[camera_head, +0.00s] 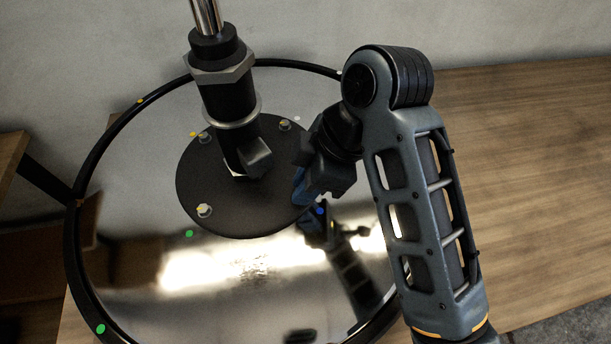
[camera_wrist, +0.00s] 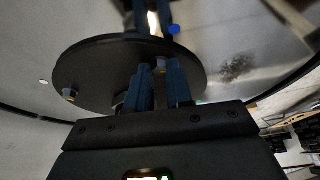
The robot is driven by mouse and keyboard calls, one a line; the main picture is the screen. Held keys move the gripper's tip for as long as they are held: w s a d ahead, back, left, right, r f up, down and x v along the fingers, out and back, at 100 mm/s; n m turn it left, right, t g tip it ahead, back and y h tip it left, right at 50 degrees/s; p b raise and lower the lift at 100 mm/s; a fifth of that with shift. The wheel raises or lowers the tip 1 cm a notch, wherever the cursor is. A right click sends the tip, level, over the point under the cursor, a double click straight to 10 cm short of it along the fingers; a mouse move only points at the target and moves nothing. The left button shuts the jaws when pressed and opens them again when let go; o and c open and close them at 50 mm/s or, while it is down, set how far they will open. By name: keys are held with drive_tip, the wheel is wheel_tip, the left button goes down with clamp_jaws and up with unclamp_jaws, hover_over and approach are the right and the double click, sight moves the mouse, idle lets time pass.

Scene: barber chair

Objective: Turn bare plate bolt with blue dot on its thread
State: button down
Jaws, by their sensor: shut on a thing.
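The dark round plate (camera_head: 225,217) lies on the mirror-like disc around the column's foot. The blue dot (camera_head: 320,211) is on the disc just outside the plate's right edge; it also shows in the wrist view (camera_wrist: 174,29). My gripper (camera_head: 300,196) reaches down at the plate's right edge beside this dot. In the wrist view, my gripper's blue fingers (camera_wrist: 161,72) are shut on the bolt by the blue dot (camera_wrist: 161,65), one finger on each side. In the head view the fingers hide this bolt. Its thread cannot be made out.
Other plate bolts stand near the yellow dot (camera_head: 204,137), white dot (camera_head: 285,124) and green dot (camera_head: 204,210). The column (camera_head: 228,100) with its large nut and a side block (camera_head: 257,158) rises left of my gripper. A wooden surface (camera_head: 530,180) lies right.

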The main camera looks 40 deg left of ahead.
drive_tip(key=m+p, duration=0.2)
drive_tip(key=shift+s+d+r+t+p, duration=0.1)
drive_tip(key=shift+s+r+t+p, duration=0.05)
drive_tip(key=shift+r+t+p, duration=0.25)
drive_tip(key=m+t+p, duration=0.1)
drive_tip(key=m+p, duration=0.3)
drive_tip(key=shift+s+y, duration=0.15)
drive_tip(key=shift+y, duration=0.25)
drive_tip(key=m+t+p, duration=0.1)
drive_tip(key=m+p, duration=0.2)
drive_tip(key=p, duration=0.1)
drive_tip(key=shift+s+f+m+t, duration=0.15)
drive_tip(key=shift+m+t, duration=0.25)
drive_tip(key=shift+f+m+t+p, duration=0.1)
drive_tip(key=shift+m+t+p, duration=0.3)
drive_tip(key=shift+m+p, duration=0.35)
drive_tip(key=shift+f+m, duration=0.1)
drive_tip(key=shift+m, duration=0.15)
drive_tip(key=c, duration=1)
unclamp_jaws()
drive_tip(key=shift+v, duration=3.9)
